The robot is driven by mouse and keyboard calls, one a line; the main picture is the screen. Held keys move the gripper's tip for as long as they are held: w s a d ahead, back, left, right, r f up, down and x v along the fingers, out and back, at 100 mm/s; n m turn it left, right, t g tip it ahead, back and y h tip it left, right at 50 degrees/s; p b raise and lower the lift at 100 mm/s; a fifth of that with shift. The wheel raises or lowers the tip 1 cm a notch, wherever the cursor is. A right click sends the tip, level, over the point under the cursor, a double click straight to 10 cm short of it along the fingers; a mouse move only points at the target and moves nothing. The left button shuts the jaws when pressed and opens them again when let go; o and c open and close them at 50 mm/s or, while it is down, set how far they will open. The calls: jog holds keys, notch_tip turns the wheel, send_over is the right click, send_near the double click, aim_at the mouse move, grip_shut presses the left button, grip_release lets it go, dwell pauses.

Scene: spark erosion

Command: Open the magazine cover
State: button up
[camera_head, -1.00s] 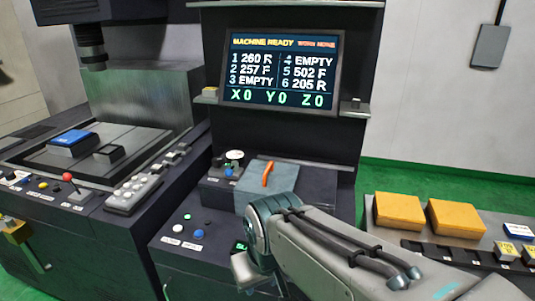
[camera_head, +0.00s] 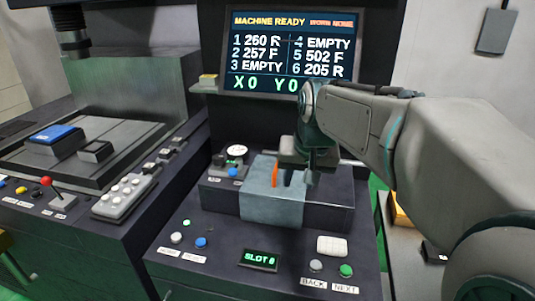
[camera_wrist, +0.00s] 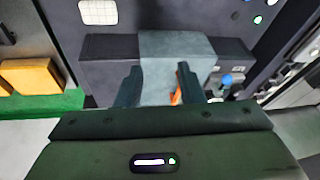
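The magazine cover (camera_head: 272,207) is a pale grey-blue lid draped over a dark box on the console. It appears closed. An upright orange handle (camera_head: 275,175) stands on its top. In the wrist view the cover (camera_wrist: 175,52) lies beyond my fingers, and the handle (camera_wrist: 176,97) shows beside the right-hand finger, partly hidden by it. My gripper (camera_head: 292,176) is over the cover, close to the handle. In the wrist view my gripper (camera_wrist: 160,85) has its two fingers wide apart. I cannot tell whether a finger touches the handle.
The dark magazine box (camera_head: 325,205) extends right of the cover. Buttons and a "SLOT 6" display (camera_head: 259,259) sit in front. The screen (camera_head: 292,50) reads "MACHINE READY" behind my arm. Orange blocks (camera_wrist: 32,77) lie on a side table.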

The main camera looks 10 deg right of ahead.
jog(key=w+r+m+t+b, duration=0.1)
jog(key=w+r+m+b, duration=0.15)
jog(key=w, duration=1.35)
send_over(278, 183)
jog(key=w+d, duration=0.1)
jog(key=w, duration=0.2)
notch_tip(278, 183, down, 12)
jog(key=shift+w+b, duration=0.15)
jog(key=shift+b, duration=0.15)
grip_shut()
